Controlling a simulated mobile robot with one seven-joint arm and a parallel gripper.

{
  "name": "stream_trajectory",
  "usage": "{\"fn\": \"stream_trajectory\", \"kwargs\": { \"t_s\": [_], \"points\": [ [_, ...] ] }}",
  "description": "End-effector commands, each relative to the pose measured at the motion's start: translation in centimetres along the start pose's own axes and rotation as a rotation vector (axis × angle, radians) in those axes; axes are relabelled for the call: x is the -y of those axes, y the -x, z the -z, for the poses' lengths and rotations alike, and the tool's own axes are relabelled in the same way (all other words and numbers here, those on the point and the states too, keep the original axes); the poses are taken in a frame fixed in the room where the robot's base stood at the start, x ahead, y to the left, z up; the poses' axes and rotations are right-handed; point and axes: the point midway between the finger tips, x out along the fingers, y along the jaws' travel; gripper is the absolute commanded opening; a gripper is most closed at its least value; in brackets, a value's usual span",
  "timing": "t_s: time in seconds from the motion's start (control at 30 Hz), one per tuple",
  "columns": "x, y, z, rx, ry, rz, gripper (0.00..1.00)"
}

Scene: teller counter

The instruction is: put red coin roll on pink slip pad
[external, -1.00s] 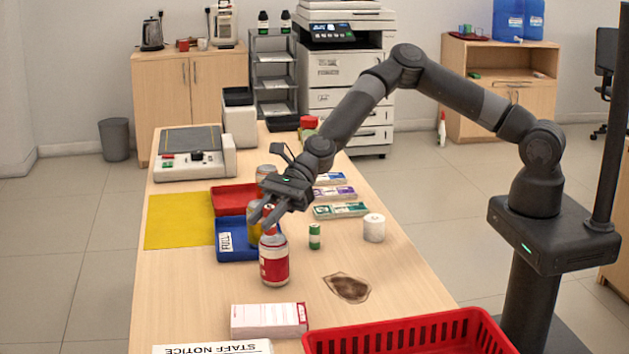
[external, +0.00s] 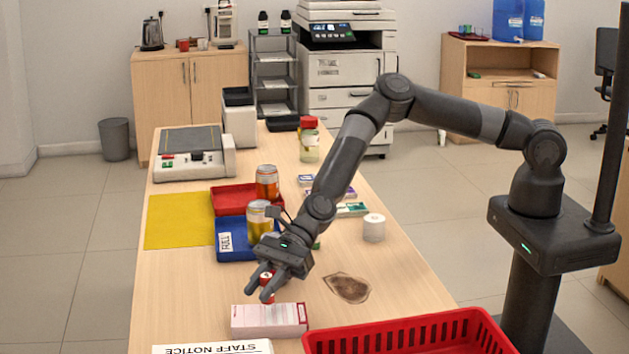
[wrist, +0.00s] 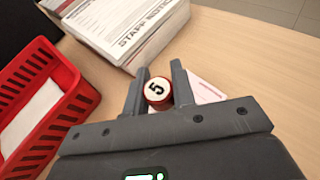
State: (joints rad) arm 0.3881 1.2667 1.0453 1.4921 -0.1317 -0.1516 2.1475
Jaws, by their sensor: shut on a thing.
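The red coin roll (external: 267,284) is upright between my fingers. In the wrist view its white end with a black "5" (wrist: 157,91) faces the camera. My gripper (external: 267,291) is shut on it; the fingertips also show in the wrist view (wrist: 157,90). The pink slip pad (external: 270,321), a white and pink block, lies just in front of and below the roll in the external view. In the wrist view part of the pad (wrist: 207,91) shows behind the right finger. I cannot tell whether the roll touches the pad.
A staff notice stack (external: 212,347) and a red basket (external: 410,338) are at the near end. Behind my gripper are a blue tray (external: 232,252), a red tray (external: 231,197) and cans. A white roll (external: 374,228) and brown stain (external: 347,288) lie right.

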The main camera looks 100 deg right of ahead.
Motion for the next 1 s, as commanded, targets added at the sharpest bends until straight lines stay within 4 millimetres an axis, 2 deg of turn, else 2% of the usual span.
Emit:
{"fn": "stream_trajectory", "kwargs": {
  "t_s": [0.1,0.2,0.57,0.6,0.83,1.0],
  "points": [
    [0.0,-0.7,1.8,0.000,-0.003,0.000,0.00],
    [0.0,-1.0,2.5,0.001,-0.001,0.000,0.00],
    [0.0,-1.1,2.9,0.000,-0.001,0.000,0.00],
    [0.0,-1.1,2.9,0.000,-0.001,0.000,0.25],
    [0.0,-1.1,2.9,0.000,0.000,0.000,0.44],
    [0.0,-1.1,2.9,0.000,0.000,0.000,0.45]
  ]
}}
